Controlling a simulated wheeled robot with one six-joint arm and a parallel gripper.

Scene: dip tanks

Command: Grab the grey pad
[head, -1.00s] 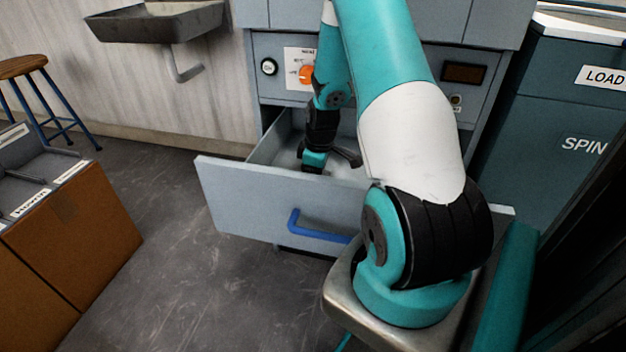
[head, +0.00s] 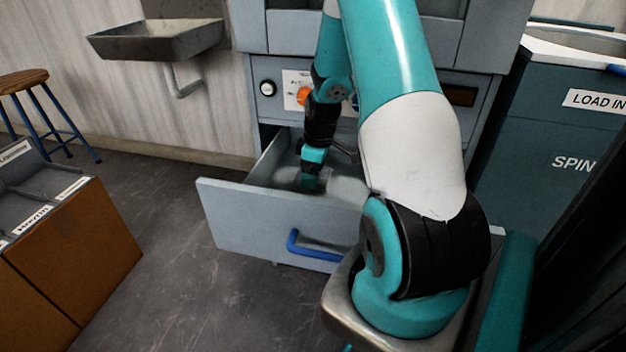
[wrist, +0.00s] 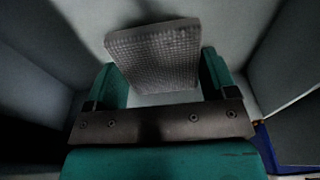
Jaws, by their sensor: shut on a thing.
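The grey pad (wrist: 155,55) is a flat, textured square in the wrist view. It lies between the two teal fingers of my gripper (wrist: 163,80), which is shut on it. In the head view my gripper (head: 309,183) reaches down inside the open drawer (head: 270,215). The pad is mostly hidden there by the gripper and the shade. In the wrist view the pale drawer floor shows around the pad, and I cannot tell whether the pad still touches it.
The drawer front has a blue handle (head: 312,250). A control panel with an orange knob (head: 303,96) is behind my arm. A brown box with labelled compartments (head: 75,235) stands at left, a stool (head: 45,110) behind it. A teal spin machine (head: 560,130) is at right. Floor between is clear.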

